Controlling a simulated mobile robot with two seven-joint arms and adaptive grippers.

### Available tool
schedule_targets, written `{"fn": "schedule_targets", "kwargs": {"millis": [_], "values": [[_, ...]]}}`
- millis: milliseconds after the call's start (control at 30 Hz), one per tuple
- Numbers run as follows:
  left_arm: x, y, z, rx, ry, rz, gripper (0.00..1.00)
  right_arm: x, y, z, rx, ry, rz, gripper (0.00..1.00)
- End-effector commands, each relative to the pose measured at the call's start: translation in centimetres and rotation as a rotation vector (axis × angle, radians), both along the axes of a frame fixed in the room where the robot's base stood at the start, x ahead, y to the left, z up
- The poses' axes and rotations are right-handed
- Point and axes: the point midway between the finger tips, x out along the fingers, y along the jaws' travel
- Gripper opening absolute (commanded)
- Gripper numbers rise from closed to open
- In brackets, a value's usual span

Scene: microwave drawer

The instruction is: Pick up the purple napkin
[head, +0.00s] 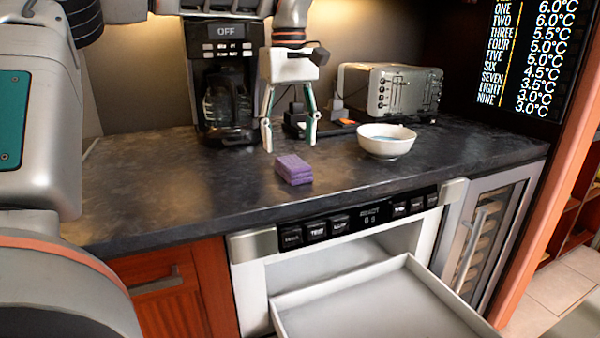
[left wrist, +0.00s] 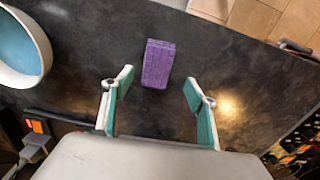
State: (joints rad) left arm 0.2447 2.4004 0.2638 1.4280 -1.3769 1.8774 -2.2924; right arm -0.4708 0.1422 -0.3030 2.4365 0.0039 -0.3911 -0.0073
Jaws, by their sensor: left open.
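The purple napkin (head: 293,169) is a small folded block lying on the dark countertop, above the microwave drawer. My left gripper (head: 290,148) points down over the counter, just behind the napkin. Its fingers are apart with nothing between them. In the left wrist view the napkin (left wrist: 158,63) lies ahead of the open fingertips (left wrist: 158,85), roughly centred between them, and they do not touch it. My right gripper does not show in either view.
A white bowl (head: 386,140) stands right of the napkin. A toaster (head: 390,91) and a coffee maker (head: 225,85) stand at the back. The microwave drawer (head: 375,308) is pulled out below the counter (head: 180,182). The counter left of the napkin is clear.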

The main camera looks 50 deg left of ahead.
Motion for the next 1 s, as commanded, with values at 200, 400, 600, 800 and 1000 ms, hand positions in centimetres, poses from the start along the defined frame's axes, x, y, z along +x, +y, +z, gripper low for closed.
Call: {"fn": "schedule_targets", "kwargs": {"millis": [200,400,600,800,1000], "values": [[0.3,-0.2,-2.2,-0.004,0.007,-0.001,0.58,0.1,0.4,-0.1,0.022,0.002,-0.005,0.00],[0.5,-0.3,-5.4,-0.005,0.011,-0.001,0.58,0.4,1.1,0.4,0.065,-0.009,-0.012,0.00],[0.5,-0.3,-5.9,-0.001,0.000,0.000,0.58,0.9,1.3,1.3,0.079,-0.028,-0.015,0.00],[0.4,-0.3,-5.7,-0.001,-0.001,0.001,0.37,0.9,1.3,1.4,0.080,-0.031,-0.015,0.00],[0.4,-0.3,-5.8,-0.002,0.000,0.001,0.19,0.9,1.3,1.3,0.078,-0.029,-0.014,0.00]]}}
